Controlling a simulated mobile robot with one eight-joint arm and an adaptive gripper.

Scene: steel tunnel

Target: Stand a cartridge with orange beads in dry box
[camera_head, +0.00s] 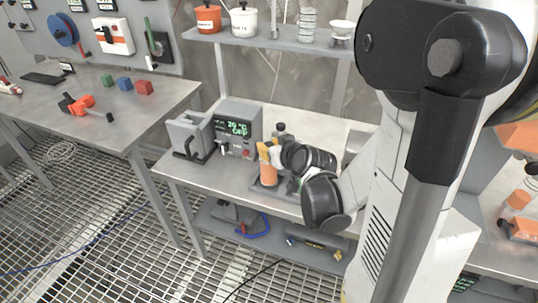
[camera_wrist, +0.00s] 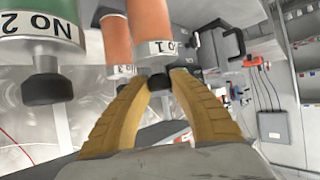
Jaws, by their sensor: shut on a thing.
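My gripper (camera_head: 264,149) has tan fingers shut on the dark end knob of an orange cartridge (camera_head: 268,174). In the wrist view, my gripper (camera_wrist: 158,80) closes around that knob below the cartridge's white label (camera_wrist: 160,47), marked No 1. The cartridge looks upright over a grey tray (camera_head: 258,190); I cannot tell whether it touches it. A second orange cartridge (camera_wrist: 116,40) and a green one marked No 2 (camera_wrist: 38,42) are close by in the wrist view. A grey box with a green display (camera_head: 238,126), perhaps the dry box, stands left of my gripper.
A dark bottle (camera_head: 279,131) stands behind my gripper. A shelf (camera_head: 280,42) above the bench holds orange and white pots. The left table (camera_head: 100,125) holds coloured cubes and an orange tool. Bare bench (camera_head: 320,128) shows behind my wrist.

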